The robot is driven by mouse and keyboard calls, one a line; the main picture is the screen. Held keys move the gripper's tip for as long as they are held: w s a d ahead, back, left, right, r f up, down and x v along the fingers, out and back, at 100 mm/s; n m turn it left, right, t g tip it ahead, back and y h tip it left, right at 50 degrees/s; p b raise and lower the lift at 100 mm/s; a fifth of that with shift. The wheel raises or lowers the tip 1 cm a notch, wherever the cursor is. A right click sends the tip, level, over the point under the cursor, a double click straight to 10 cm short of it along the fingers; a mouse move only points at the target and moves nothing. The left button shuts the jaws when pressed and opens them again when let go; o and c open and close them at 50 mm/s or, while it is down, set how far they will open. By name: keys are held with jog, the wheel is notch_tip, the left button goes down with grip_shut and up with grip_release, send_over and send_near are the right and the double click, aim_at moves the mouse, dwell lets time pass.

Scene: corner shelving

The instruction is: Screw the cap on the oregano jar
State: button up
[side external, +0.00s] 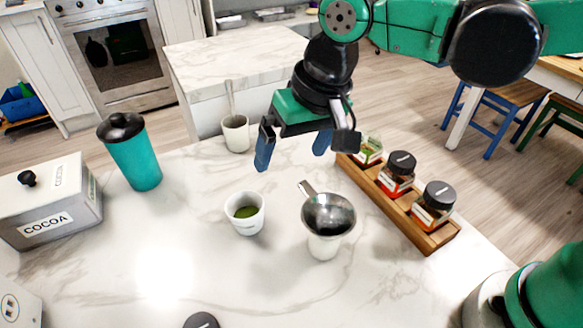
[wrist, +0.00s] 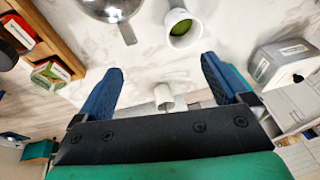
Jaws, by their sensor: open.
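A jar with green contents, likely the oregano jar (side external: 370,150), stands at the far end of the wooden rack (side external: 440,236); no dark cap shows on it. It also appears at the left in the wrist view (wrist: 50,75). A dark round object (side external: 203,321), possibly the loose cap, is cut off by the bottom edge of the side view. My gripper (side external: 293,150) is open and empty above the counter, left of the jar. Its spread blue fingers show in the wrist view (wrist: 161,75), with nothing between them.
Two dark-capped jars (side external: 398,176) (side external: 433,208) share the rack. A metal scoop or funnel (side external: 328,213) sits on a white cup, beside a white cup with green contents (side external: 244,226). A mug (side external: 236,137), teal tumbler (side external: 134,160) and cocoa box (side external: 50,205) stand left. The front-left counter is mostly clear.

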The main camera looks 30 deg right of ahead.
jog(key=s+a+f+g, duration=0.2)
jog(key=a, duration=0.8)
jog(key=g+h, duration=0.1)
jog(key=h, duration=0.1)
send_over(196, 326)
jog(key=f, duration=0.4)
jog(key=shift+s+d+f, duration=0.15)
jog(key=shift+d+f, duration=0.05)
jog(key=shift+f, duration=0.1)
jog(key=shift+s+a+f, duration=0.15)
jog(key=shift+f, duration=3.85)
